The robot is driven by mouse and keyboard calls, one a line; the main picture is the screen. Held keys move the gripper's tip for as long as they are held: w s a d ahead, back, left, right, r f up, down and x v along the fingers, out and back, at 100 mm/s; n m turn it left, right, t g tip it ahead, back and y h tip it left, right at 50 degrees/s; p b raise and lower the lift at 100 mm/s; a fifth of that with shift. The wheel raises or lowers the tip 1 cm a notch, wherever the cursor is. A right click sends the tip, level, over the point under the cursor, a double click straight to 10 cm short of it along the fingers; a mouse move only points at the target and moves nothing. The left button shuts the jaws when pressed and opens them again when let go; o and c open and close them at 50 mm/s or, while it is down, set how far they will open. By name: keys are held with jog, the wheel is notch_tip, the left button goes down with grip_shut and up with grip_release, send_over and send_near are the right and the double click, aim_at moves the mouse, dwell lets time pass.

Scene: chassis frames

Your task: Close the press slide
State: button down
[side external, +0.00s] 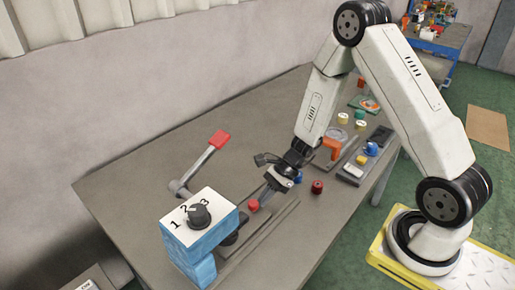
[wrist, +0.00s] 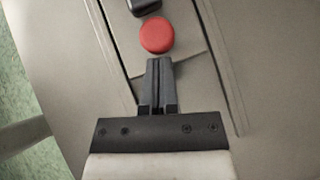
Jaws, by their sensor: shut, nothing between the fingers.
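The press slide has a round red knob (side external: 253,205) and sits between dark rails (side external: 262,238) that run from the blue press body (side external: 190,245). In the wrist view the red knob (wrist: 157,35) lies just beyond my fingertips, with a black block (wrist: 145,6) behind it at the top edge. My gripper (side external: 265,193) is shut and empty, low over the rails beside the knob. In the wrist view its closed fingers (wrist: 160,64) point at the knob with a very small gap or touching; I cannot tell which.
A lever with a red handle (side external: 219,138) rises behind the press. A dial (side external: 199,214) sits on its white top. A dark red button (side external: 317,187) stands right of the rails. Several small coloured parts and trays lie farther back. The table's left part is clear.

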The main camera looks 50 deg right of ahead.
aim_at(257, 204)
jog(key=shift+a, duration=1.95)
jog(key=shift+s+d, duration=0.1)
jog(key=shift+d, duration=0.05)
jog(key=shift+s+d, duration=0.1)
jog(key=shift+d, duration=0.5)
jog(key=d, duration=0.3)
jog(key=shift+s, duration=0.35)
jog(key=v, duration=1)
